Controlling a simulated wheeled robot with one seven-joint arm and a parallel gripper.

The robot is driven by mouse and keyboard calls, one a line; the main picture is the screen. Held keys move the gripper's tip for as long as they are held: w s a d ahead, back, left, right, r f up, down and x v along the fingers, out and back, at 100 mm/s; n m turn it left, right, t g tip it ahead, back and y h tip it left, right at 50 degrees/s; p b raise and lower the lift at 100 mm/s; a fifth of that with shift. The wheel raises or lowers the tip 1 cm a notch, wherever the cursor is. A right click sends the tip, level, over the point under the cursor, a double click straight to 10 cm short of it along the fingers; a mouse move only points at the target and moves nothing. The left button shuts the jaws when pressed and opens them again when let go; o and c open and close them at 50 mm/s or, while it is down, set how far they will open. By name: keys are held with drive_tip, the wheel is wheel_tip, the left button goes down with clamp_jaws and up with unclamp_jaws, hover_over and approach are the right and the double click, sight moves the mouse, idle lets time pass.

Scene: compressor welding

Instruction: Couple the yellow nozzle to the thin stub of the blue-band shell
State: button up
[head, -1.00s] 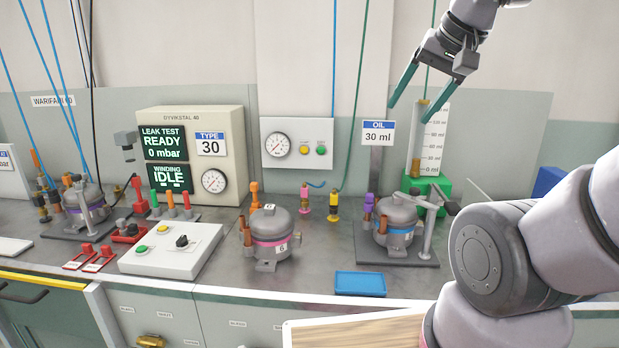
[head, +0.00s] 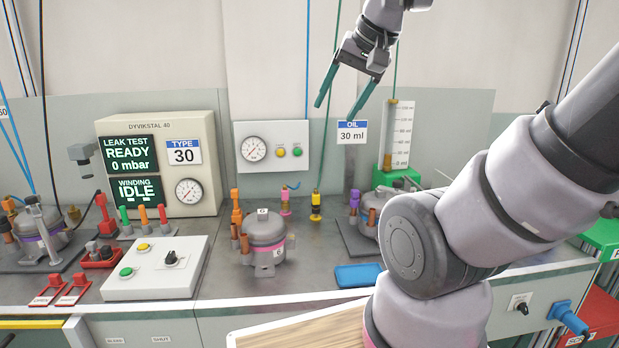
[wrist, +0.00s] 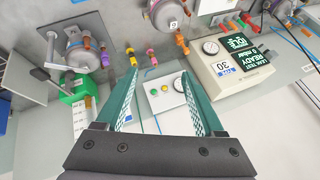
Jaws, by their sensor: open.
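The yellow nozzle (head: 316,206) stands upright at the back of the bench, under a green hose. It also shows in the wrist view (wrist: 131,58). The blue-band shell (head: 366,228) sits on a dark plate to the right, mostly hidden behind my arm; its band is hidden in the head view. It shows upside down in the wrist view (wrist: 80,48). A purple cap (head: 354,201) and a copper stub (head: 372,219) are on its left side. My gripper (head: 335,108) is open and empty, high above the nozzle; its fingers also show in the wrist view (wrist: 158,80).
A pink nozzle (head: 285,202) stands left of the yellow one. A pink-band shell (head: 265,238) with an orange cap stands in front of them. The oil sign (head: 351,131) and graduated cylinder (head: 397,133) are behind, right. A blue tray (head: 358,275) lies at the front edge.

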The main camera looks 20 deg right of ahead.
drive_tip(key=m+g+h, duration=0.2)
drive_tip(key=m+g, duration=0.5)
drive_tip(key=m, duration=0.8)
hover_over(316, 203)
drive_tip(key=w, duration=0.1)
drive_tip(key=f, duration=2.9)
drive_tip(key=shift+w+d+f, duration=0.15)
drive_tip(key=shift+d+f, duration=0.05)
drive_tip(key=shift+f, duration=0.1)
wheel_tip(316, 203, down, 11)
drive_tip(key=shift+f, duration=0.1)
